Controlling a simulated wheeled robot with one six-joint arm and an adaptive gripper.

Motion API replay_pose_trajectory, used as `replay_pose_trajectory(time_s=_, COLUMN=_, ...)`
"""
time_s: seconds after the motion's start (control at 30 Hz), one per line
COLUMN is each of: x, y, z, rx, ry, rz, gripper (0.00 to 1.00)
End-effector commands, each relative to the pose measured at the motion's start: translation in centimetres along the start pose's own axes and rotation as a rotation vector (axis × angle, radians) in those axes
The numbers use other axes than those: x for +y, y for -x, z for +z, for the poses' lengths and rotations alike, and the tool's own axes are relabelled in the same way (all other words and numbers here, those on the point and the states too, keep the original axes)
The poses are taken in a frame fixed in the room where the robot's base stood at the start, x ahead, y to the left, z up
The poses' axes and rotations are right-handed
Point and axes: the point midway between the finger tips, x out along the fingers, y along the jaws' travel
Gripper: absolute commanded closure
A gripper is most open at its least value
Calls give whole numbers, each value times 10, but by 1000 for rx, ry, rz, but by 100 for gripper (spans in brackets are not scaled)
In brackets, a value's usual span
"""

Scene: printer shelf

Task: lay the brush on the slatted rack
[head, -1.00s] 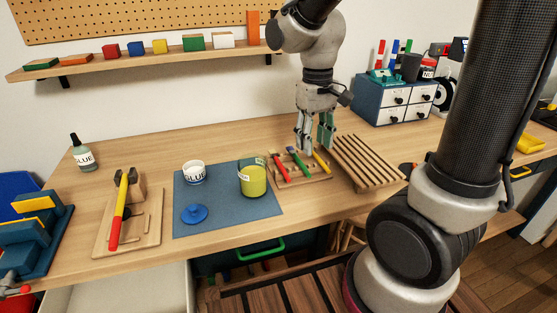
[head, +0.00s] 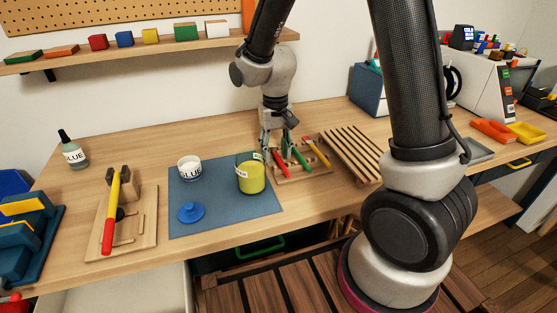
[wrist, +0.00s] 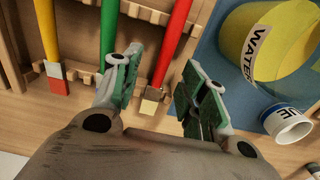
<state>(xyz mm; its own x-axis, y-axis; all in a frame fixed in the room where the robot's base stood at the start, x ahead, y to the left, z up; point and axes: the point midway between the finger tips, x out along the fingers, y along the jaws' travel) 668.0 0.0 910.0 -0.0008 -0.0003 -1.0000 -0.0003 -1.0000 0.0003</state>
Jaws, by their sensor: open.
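A red brush (head: 281,163), a green brush (head: 301,160) and a yellow-orange brush (head: 317,153) lie side by side across a notched wooden holder (head: 318,172). My gripper (head: 274,149) is open and low over the holder's left part. In the wrist view its fingertips (wrist: 160,85) lie to either side of the red brush (wrist: 172,45), whose pale tip shows between them. The green brush (wrist: 108,35) is beside the left finger, its lower end hidden. The slatted rack (head: 352,152) is right of the holder, and no brush lies on it.
A yellow-green water jar (head: 251,178) stands close to the left of the holder on a blue mat (head: 226,218). A glue jar (head: 189,170) and a blue lid (head: 191,212) are farther left. A blue drawer unit (head: 367,90) stands behind the rack.

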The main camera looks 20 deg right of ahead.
Motion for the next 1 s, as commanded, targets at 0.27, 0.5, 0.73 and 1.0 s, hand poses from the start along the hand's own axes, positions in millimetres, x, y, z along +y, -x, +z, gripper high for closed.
replay_pose_trajectory(time_s=0.27, x=0, y=-3, z=0, rx=1, ry=0, rz=0, gripper=61)
replay_pose_trajectory(time_s=0.5, x=0, y=-3, z=0, rx=1, ry=0, rz=0, gripper=100)
replay_pose_trajectory(time_s=0.73, x=0, y=-3, z=0, rx=1, ry=0, rz=0, gripper=100)
replay_pose_trajectory(time_s=1.0, x=0, y=29, z=-1, rx=6, ry=1, rz=-2, gripper=100)
